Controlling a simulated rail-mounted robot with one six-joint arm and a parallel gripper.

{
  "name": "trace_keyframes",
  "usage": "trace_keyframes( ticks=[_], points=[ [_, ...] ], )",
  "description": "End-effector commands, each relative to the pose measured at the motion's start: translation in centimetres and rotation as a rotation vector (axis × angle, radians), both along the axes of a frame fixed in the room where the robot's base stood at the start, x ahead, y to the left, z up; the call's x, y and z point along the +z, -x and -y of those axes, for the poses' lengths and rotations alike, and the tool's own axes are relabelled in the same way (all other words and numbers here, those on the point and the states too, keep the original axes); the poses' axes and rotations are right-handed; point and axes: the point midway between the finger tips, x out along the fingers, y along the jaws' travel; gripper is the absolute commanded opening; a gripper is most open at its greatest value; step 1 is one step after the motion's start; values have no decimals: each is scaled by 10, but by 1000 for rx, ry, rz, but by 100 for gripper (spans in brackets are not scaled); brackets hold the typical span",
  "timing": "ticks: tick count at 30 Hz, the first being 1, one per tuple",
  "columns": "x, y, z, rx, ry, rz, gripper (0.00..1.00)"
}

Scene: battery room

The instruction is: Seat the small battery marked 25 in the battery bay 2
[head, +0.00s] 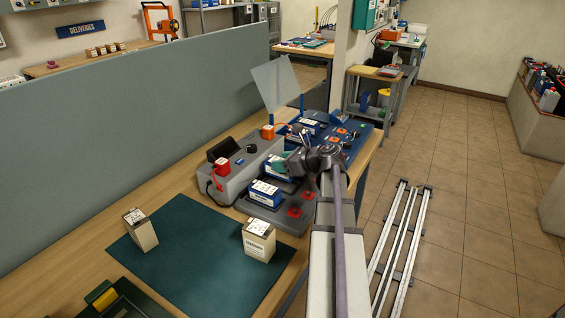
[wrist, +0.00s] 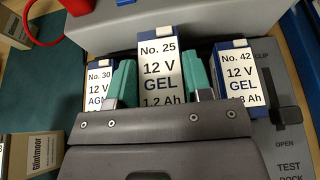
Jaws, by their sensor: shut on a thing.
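In the wrist view the battery No. 25 (wrist: 160,75), blue and white and marked 12 V GEL, stands between the green pads of my gripper (wrist: 158,88). My gripper is shut on it. Battery No. 30 (wrist: 98,85) is to its left and battery No. 42 (wrist: 238,80) to its right. In the head view my gripper (head: 288,162) is over the grey dock (head: 240,203), and its fingers and wrist hide part of the batteries there. I cannot tell whether No. 25 rests in the dock or is raised. No label reading bay 2 is legible.
A blue-and-white battery (head: 265,193) stands at the dock's near end. Two beige batteries stand on the green mat (head: 190,255): one left (head: 140,230), one right (head: 259,241). A grey box (head: 235,170) with a red block backs the dock. A clear panel (head: 277,82) stands behind.

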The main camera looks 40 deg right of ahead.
Motion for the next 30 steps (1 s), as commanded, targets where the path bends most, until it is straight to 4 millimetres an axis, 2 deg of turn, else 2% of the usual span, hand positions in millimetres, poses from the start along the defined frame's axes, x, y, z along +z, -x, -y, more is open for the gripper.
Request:
trace_keyframes(
  ticks=[1,7,30],
  points=[
    [-14,0,0,0,0,1,2],
    [-31,0,0,0,0,1,2],
    [-30,0,0,0,0,1,2]
  ],
)
